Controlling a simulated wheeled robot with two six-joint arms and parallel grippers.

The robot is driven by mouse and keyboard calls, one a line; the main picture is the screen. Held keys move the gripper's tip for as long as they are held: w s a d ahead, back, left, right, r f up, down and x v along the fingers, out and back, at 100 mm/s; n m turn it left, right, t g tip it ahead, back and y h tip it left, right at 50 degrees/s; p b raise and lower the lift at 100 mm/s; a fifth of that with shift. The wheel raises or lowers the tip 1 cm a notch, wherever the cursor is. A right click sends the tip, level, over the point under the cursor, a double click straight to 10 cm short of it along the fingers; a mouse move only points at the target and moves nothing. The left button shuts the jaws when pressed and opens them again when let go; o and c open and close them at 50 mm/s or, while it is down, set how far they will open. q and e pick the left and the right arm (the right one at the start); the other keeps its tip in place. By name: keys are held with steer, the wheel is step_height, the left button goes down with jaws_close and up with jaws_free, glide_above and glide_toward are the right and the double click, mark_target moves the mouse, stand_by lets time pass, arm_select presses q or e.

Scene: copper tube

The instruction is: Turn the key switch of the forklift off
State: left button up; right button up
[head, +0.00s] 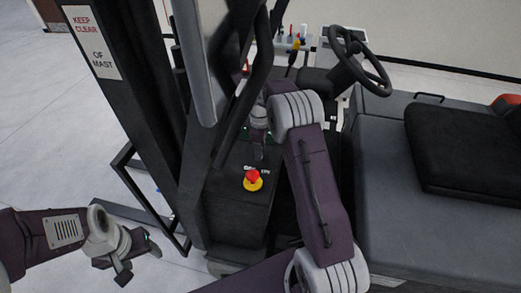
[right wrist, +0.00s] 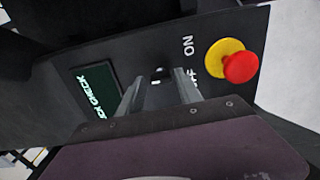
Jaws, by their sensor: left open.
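The forklift's dark console panel (head: 232,205) stands in the middle of the head view. The key switch (right wrist: 158,74) is small and dark with a pale glint in the right wrist view. My right gripper (right wrist: 159,76) is open, with one finger on each side of the switch and a visible gap between them. I cannot tell whether either finger touches the key. The ON label (right wrist: 188,45) is clear, while the OFF label is partly covered by a finger. In the head view the switch is hidden by my right gripper. My left gripper (head: 139,262) is open and empty at the lower left.
A red emergency button (head: 252,175) on a yellow base sits close to the switch. A small display (right wrist: 97,88) lies on its other side. The black mast (head: 125,80), steering wheel (head: 358,62) and seat (head: 470,150) surround the console.

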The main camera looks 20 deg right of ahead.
steer(key=shift+o, duration=0.3)
steer(key=shift+r+b, duration=0.35)
steer(key=shift+b, duration=0.05)
step_height(320, 180, up, 8)
steer(key=b, duration=0.2)
steer(key=shift+r, duration=0.15)
